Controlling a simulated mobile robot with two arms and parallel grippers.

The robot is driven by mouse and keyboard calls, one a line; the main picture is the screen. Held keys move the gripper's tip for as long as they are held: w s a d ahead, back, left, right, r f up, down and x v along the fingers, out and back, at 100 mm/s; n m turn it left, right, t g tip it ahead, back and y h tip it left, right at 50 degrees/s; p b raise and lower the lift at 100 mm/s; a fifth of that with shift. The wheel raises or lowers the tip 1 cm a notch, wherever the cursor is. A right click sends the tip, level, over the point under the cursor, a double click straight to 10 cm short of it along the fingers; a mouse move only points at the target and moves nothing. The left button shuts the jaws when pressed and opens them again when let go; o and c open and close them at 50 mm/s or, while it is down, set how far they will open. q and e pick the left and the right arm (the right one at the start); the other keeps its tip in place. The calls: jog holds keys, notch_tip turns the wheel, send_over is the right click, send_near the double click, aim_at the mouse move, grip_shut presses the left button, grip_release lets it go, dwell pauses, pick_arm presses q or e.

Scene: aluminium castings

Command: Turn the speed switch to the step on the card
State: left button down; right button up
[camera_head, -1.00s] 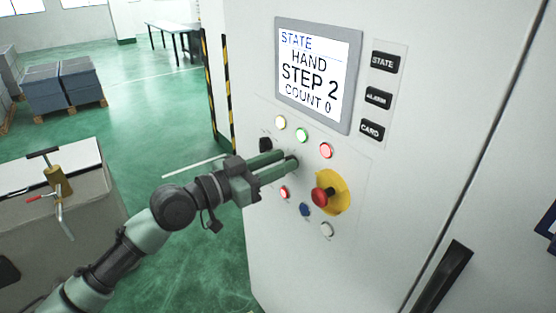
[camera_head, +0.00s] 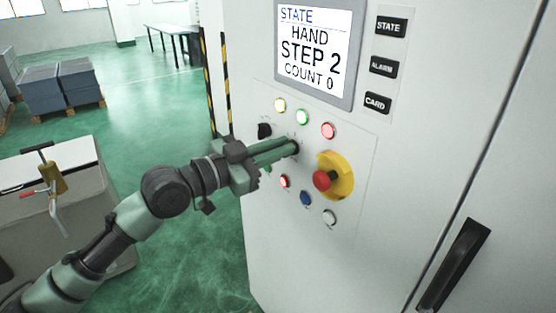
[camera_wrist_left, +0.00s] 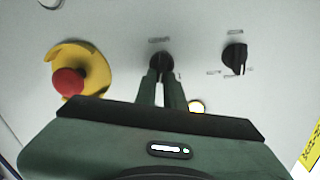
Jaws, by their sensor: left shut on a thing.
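The speed switch is a small black round knob (camera_head: 293,148) on the cabinet's control panel, mostly hidden by my fingertips. It also shows in the left wrist view (camera_wrist_left: 161,61), between the finger ends. My left gripper (camera_head: 289,149) is shut on this knob, fingers pointing at the panel. The knob's pointer direction and its step marks are too small or covered to read. The screen (camera_head: 313,48) above reads STATE, HAND, STEP 2, COUNT 0. No card with a step is readable in view. My right gripper is not in view.
Another black switch (camera_head: 264,130) sits left of the knob. A red emergency button (camera_head: 322,180) on a yellow plate is close at right. Lit buttons surround the knob, including a red one (camera_head: 328,130). A CARD label (camera_head: 377,103) is beside the screen.

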pick_arm(q)
jog(key=shift+s+d+f+m+b, duration=0.1)
jog(key=shift+s+m+b, duration=0.05)
jog(key=shift+m+b, duration=1.1)
jog(key=shift+s+d+f+m+b, duration=0.1)
jog(key=shift+m+b, duration=0.75)
jog(key=shift+m, duration=0.7)
jog(key=c, duration=1.5)
grip_release()
